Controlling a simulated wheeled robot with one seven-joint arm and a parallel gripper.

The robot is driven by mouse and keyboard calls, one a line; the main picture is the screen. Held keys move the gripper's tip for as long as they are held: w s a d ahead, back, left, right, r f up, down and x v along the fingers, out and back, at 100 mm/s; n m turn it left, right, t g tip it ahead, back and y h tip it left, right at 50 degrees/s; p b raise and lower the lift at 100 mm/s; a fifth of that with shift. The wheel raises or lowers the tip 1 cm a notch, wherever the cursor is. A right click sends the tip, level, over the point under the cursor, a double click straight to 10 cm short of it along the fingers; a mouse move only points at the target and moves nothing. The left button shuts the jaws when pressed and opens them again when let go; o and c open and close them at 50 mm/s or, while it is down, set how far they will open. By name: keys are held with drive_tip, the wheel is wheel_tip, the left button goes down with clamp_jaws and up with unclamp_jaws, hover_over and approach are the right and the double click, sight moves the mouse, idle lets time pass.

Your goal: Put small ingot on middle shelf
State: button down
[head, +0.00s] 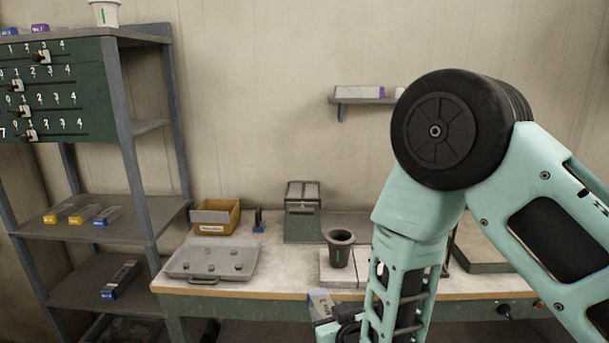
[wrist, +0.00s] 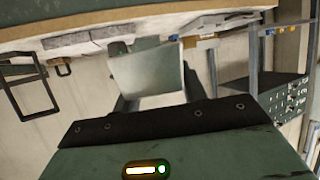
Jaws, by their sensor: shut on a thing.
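My gripper (head: 338,318) is low at the bottom centre of the head view, in front of the workbench's front edge, and partly cut off. It is shut on a pale, boxy, labelled piece with a bluish edge, seemingly the small ingot (head: 320,303). In the wrist view a pale flat face of this piece (wrist: 147,72) shows between the dark fingers (wrist: 155,96). The shelf rack stands at the left. Its middle shelf (head: 155,215) bears several clear-and-grey ingots with yellow, orange and blue ends (head: 85,214). The held piece is well to the right of the rack.
The workbench (head: 265,285) bears a grey tray (head: 182,262), a cardboard bin (head: 215,217), a green device (head: 302,225) and a dark cup (head: 339,247). A lower shelf holds a larger blue-ended piece (head: 120,279). The middle shelf's right part is clear. A rack post (head: 138,185) stands in front.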

drive_tip(key=w+d+f+m+h, duration=0.2)
drive_tip(key=d+f, duration=0.1)
drive_tip(key=d, duration=1)
drive_tip(key=w+d+f+m+h, duration=0.2)
drive_tip(key=d+f, duration=0.2)
drive_tip(key=d, duration=1)
drive_tip(key=shift+t, duration=0.3)
drive_tip(key=shift+r+v, duration=0.2)
drive_tip(key=shift+v, duration=2.7)
drive_tip(key=shift+d+f, duration=0.1)
drive_tip(key=shift+d, duration=0.05)
